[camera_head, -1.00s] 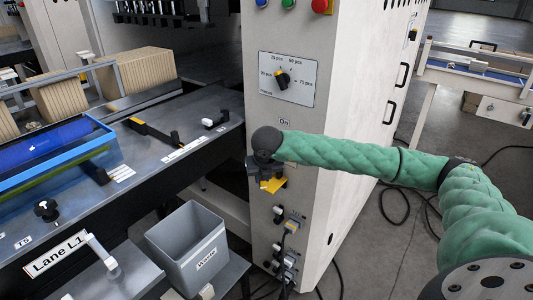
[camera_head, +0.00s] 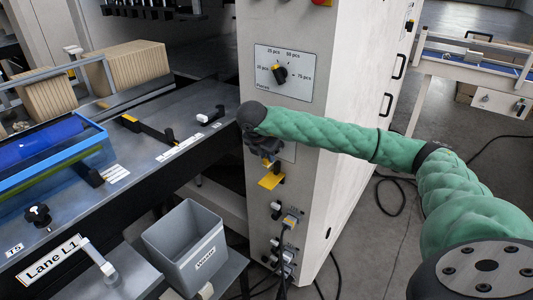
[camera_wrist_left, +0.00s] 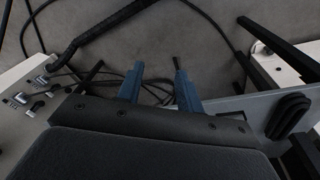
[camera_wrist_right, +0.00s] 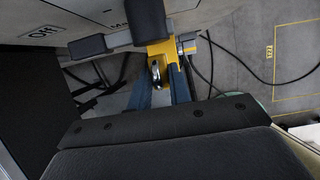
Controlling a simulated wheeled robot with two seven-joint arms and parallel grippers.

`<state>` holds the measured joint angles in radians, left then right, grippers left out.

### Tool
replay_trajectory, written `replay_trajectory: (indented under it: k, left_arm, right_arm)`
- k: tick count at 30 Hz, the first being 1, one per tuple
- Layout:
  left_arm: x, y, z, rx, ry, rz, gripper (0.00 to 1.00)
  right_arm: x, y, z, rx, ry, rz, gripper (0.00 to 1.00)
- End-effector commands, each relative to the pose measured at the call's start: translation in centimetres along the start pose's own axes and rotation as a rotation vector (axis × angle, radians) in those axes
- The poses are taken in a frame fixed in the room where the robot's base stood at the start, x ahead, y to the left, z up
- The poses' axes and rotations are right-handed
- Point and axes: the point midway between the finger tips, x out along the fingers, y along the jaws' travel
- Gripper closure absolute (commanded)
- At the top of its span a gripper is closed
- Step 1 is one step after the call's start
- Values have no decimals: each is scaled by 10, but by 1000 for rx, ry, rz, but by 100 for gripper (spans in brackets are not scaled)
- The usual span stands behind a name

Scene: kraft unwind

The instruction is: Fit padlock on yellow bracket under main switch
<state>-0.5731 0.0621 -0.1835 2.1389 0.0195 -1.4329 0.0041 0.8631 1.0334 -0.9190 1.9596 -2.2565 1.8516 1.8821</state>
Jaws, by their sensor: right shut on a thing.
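The yellow bracket (camera_head: 271,181) sticks out from the front of the pale cabinet, below the dial plate. My right gripper (camera_head: 265,161) is just above it at the cabinet face, and my wrist hides most of the main switch. In the right wrist view, a yellow part (camera_wrist_right: 167,50) lies beyond my blue fingers (camera_wrist_right: 160,92), under a black switch handle (camera_wrist_right: 148,20). A metal padlock shackle (camera_wrist_right: 155,72) shows between the fingers, which are shut on the padlock. The padlock body is mostly hidden, and I cannot tell whether the shackle passes through the bracket. My left gripper (camera_wrist_left: 160,88) is open and empty above the floor.
The cabinet (camera_head: 340,140) carries a rotary dial (camera_head: 279,73) above and several plugged sockets (camera_head: 288,220) below. A grey waste bin (camera_head: 185,245) stands at the lower left, beside the lane table (camera_head: 150,170). Cables lie on the floor right of the cabinet.

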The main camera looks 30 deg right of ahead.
Motion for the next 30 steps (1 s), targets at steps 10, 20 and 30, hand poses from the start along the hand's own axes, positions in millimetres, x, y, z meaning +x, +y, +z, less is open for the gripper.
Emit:
replay_trajectory:
  k: [10, 20, 30]
  left_arm:
    - [-11, -1, -1, 2, 3, -2, 64]
    - [-18, 0, -6, 1, 7, 0, 64]
    - [-34, 4, -7, -3, 11, 7, 64]
  right_arm:
    - [16, 0, -6, -1, 0, -1, 100]
    - [31, 0, -13, -1, 1, -1, 100]
    - [34, 0, -14, -1, 0, 0, 100]
